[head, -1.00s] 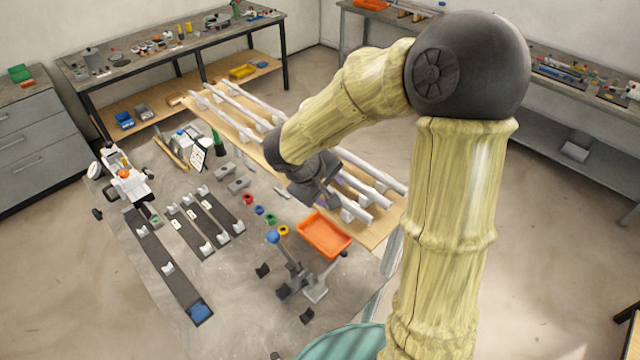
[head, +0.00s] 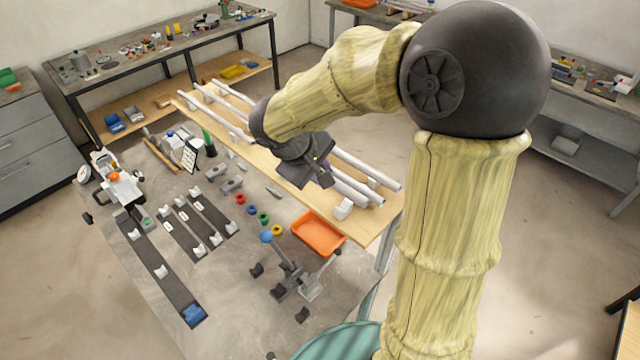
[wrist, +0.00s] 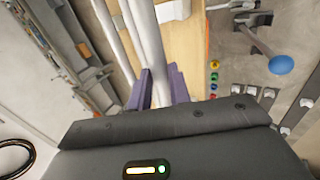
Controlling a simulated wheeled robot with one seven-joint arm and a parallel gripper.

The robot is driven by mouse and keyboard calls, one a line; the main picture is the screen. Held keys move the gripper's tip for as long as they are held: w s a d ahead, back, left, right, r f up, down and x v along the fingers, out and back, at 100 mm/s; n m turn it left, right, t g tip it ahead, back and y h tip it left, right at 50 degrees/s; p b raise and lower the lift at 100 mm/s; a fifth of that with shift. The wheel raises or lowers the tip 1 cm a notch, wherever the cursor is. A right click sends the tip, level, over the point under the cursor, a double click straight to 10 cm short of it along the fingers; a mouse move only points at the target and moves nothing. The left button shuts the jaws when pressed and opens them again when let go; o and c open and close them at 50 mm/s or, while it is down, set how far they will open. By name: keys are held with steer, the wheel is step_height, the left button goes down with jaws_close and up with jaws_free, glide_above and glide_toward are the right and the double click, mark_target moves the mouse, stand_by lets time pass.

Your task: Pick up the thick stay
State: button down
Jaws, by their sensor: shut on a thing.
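My gripper (head: 318,172) is over the wooden board (head: 270,165). In the wrist view its purple fingers (wrist: 162,85) are closed around a thick white tube (wrist: 148,40), which I take to be the thick stay. The tube runs lengthwise away from the fingers, and its left part shows in the head view (head: 225,127). It appears raised off its front support, a white block (head: 343,209) that stands bare. My gripper and arm hide the tube's middle.
Other white tubes (head: 365,170) lie close behind on the board. An orange tray (head: 318,233) sits near the board's front edge. A blue-knobbed lever fixture (head: 267,237) and several small coloured rings (head: 264,218) stand on the grey table.

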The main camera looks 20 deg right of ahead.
step_height(320, 180, up, 5)
steer(key=shift+r+b, duration=0.2)
steer(key=shift+b, duration=0.1)
steer(key=shift+f, duration=0.1)
stand_by(0.4)
